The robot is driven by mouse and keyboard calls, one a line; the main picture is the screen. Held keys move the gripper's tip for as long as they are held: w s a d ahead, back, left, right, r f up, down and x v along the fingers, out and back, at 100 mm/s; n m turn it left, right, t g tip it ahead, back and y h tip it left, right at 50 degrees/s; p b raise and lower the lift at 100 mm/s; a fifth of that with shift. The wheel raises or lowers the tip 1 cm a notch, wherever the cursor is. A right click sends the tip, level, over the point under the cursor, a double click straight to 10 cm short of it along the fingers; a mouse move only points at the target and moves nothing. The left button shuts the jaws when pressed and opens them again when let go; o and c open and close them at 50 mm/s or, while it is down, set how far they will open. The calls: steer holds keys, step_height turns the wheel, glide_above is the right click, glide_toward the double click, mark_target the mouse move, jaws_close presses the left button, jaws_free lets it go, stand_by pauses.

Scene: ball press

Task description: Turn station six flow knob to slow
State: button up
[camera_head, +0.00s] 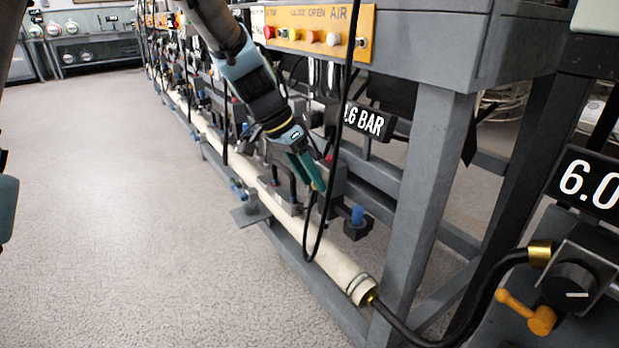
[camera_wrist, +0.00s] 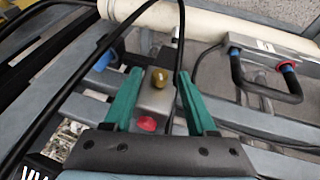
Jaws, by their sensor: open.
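My gripper (camera_head: 308,172) reaches down beside the bench frame in the head view, with its green fingers apart. In the wrist view the open gripper (camera_wrist: 159,80) has one finger on each side of a small grey block. A brass-coloured knob (camera_wrist: 158,77) stands on that block between the fingertips, and a red round part (camera_wrist: 147,123) sits nearer the palm. I cannot tell whether the fingers touch the knob. No station number or slow mark is readable on it. In the head view the arm and fingers hide the knob.
A black cable (camera_wrist: 181,35) hangs close to the fingers. A pale pipe (camera_head: 335,268) runs along the bench below. A black handle with blue and red ends (camera_wrist: 262,88) stands to the right in the wrist view. An orange button panel (camera_head: 320,30) is above; the left floor is clear.

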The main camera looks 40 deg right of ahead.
jaws_close()
stand_by(0.3)
steer(key=shift+w, duration=0.1)
stand_by(0.4)
steer(key=shift+w+d+f+n+g+h+p, duration=0.15)
steer(key=shift+f+n+g+h, duration=0.8)
steer(key=shift+g, duration=2.3)
steer(key=shift+w+a+f+n+g+h+p, duration=0.15)
steer(key=shift+w+f+n+g+h, duration=0.2)
steer(key=shift+n+g, duration=2.05)
steer(key=shift+w+d+f+n+g+h+p, duration=0.15)
steer(key=shift+f+n+g+h, duration=0.45)
steer(key=shift+g, duration=3.45)
steer(key=shift+r, duration=0.15)
